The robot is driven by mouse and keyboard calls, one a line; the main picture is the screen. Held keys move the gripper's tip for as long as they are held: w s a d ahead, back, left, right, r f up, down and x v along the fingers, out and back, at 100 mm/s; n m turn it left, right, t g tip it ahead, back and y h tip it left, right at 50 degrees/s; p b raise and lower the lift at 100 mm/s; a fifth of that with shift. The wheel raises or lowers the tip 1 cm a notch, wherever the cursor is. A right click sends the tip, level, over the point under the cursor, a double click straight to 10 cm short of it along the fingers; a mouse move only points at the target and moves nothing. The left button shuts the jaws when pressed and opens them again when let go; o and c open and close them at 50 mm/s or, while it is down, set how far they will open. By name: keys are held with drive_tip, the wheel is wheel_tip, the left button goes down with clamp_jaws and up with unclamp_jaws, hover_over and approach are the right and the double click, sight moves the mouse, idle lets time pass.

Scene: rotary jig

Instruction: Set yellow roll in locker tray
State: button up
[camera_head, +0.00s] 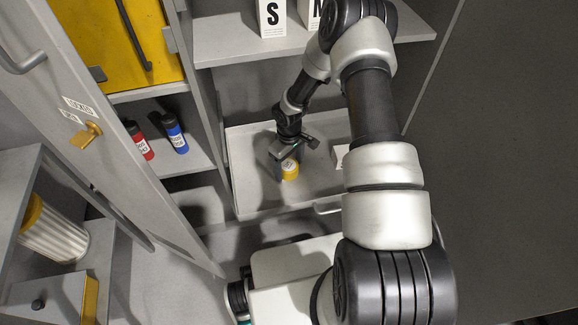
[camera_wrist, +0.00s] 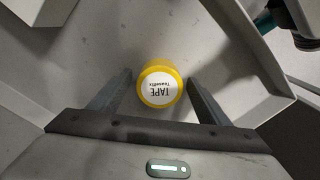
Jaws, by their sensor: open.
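The yellow roll (camera_head: 290,170) sits in the grey locker tray (camera_head: 245,205), near the tray's front middle. In the wrist view the yellow roll (camera_wrist: 160,84) shows its round white face, lettered "TAPE". My gripper (camera_head: 285,168) is low over the tray at the roll. In the wrist view my gripper (camera_wrist: 160,92) is open, with one finger on each side of the roll and a gap visible beside each finger. The tray floor (camera_wrist: 100,50) shows around the roll. The underside of the roll is hidden.
A white box (camera_head: 342,157) stands at the tray's right, partly behind my arm. A shelf with white lettered boxes (camera_head: 272,18) is above. The open locker door (camera_head: 130,160) stands at left.

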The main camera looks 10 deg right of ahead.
wheel_tip(320, 180, up, 12)
drive_tip(key=p, duration=0.2)
wheel_tip(320, 180, up, 10)
drive_tip(key=t+h, duration=0.1)
hover_over(289, 165)
drive_tip(key=d, duration=0.2)
drive_tip(key=s+r+m+t, duration=0.1)
drive_tip(key=s+r+m, duration=0.3)
drive_tip(key=r, duration=1.1)
drive_tip(key=s+a+r+m+t, duration=0.1)
drive_tip(key=s+r, duration=0.6)
drive_tip(key=s, duration=0.3)
drive_tip(key=s+a+r+m+t+y, duration=0.1)
drive_tip(key=s+r+t, duration=0.1)
drive_tip(key=s+r, duration=0.5)
drive_tip(key=shift+s+m+t, duration=0.3)
drive_tip(key=shift+s+m, duration=0.1)
drive_tip(key=shift+s, duration=1.3)
